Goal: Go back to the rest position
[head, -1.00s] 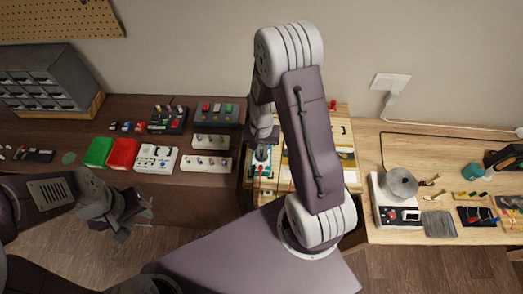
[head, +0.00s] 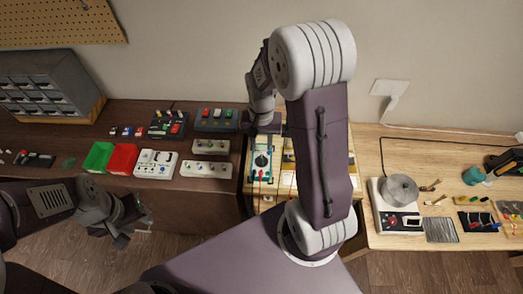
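My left gripper (head: 134,224) hangs at the lower left, in front of the dark bench's edge and over the floor. Its fingers look apart, with nothing visible between them. My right arm rises in the middle of the head view and folds down at its far side. My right gripper (head: 266,124) is above the back of the wooden work area, over a teal device (head: 262,160). Its fingertips are small and partly hidden, so I cannot tell whether it is open or shut.
The dark bench (head: 50,140) holds a green bin (head: 98,156), a red bin (head: 122,158), several pedals and a drawer cabinet (head: 40,85). The light bench (head: 455,155) at right holds a soldering station (head: 399,207), small tools and a teal cup (head: 473,175).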

